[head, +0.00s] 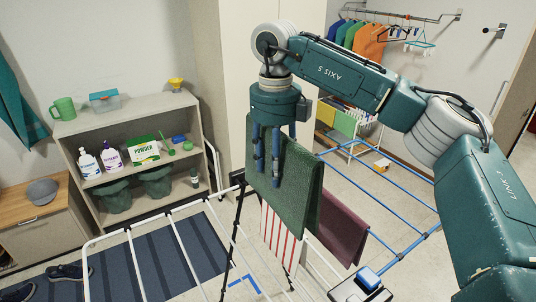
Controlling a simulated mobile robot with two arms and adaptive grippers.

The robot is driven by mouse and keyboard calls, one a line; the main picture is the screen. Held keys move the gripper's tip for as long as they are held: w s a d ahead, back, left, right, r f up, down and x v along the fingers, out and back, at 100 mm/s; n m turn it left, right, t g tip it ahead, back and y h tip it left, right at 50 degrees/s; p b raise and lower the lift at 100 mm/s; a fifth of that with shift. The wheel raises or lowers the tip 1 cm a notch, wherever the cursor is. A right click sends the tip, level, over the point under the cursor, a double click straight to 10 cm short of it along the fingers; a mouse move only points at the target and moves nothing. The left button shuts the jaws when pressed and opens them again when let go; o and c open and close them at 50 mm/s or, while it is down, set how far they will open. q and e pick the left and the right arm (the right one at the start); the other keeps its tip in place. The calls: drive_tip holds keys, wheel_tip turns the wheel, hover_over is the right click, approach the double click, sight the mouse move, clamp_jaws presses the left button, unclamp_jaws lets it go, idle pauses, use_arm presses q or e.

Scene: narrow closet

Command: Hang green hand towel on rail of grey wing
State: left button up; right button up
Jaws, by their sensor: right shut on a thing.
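The green hand towel (295,182) hangs folded over, with its fold at the top and two layers falling below. My right gripper (267,172) points down and is shut on the towel near its upper left part. The towel is above the middle of a drying rack. I cannot tell whether it touches a rail. A pale grey-white wing (181,243) of the rack spreads to the left with bare rails. A blue wing (400,190) spreads to the right. My left gripper is not in view.
A red-striped white towel (280,238) and a maroon towel (342,232) hang on the rack, partly behind the green towel. A shelf (130,118) with bottles and boxes stands at the back left. A blue striped mat (152,270) and dark shoes (70,272) lie on the floor.

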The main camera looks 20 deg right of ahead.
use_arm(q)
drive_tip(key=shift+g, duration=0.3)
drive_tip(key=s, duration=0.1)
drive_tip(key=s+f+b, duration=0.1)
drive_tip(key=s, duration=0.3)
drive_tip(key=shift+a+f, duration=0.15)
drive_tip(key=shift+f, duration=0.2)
use_arm(e)
drive_tip(key=s+a+f, duration=0.1)
drive_tip(key=s+a, duration=0.2)
drive_tip(key=a, duration=0.8)
drive_tip(key=shift+s+a+f, duration=0.2)
drive_tip(key=shift+s+a, duration=0.1)
drive_tip(key=shift+a, duration=0.05)
use_arm(q)
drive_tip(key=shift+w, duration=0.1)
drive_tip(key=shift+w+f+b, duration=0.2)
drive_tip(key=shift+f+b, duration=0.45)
drive_tip(key=shift+b, duration=0.1)
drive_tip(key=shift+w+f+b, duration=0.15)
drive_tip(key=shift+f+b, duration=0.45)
drive_tip(key=shift+b, duration=0.15)
use_arm(e)
drive_tip(key=shift+w+f, duration=0.15)
drive_tip(key=shift+f, duration=1.6)
